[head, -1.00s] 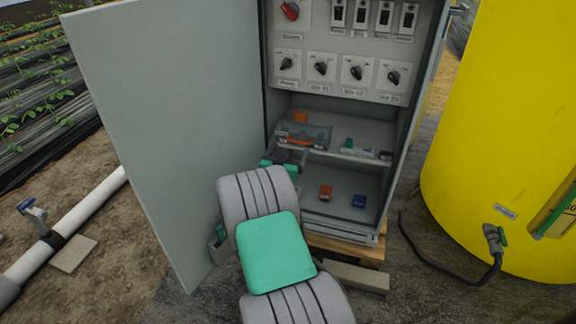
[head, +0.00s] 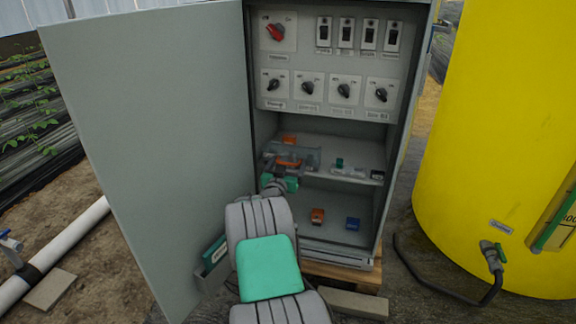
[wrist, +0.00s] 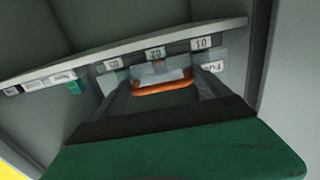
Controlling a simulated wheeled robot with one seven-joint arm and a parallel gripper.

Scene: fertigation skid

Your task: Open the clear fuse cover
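The clear fuse cover (head: 308,158) is a see-through box on the middle shelf of the open grey cabinet, at the shelf's left end. Orange parts show at it. In the wrist view the clear cover (wrist: 150,70) lies ahead, with an orange bar (wrist: 162,87) at its near side. My gripper (head: 275,172) is at the cover's front left in the head view. In the wrist view the two dark fingers of my gripper (wrist: 163,92) stand apart, with the orange bar showing between their ends. I cannot tell whether they touch it. The cover looks down.
The cabinet door (head: 150,140) stands open at the left. Switches and knobs (head: 343,90) sit on the panel above. Small green and grey parts (head: 350,172) lie on the shelf's right. An orange block (head: 317,216) and a blue block (head: 352,223) sit below. A yellow tank (head: 490,130) stands right.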

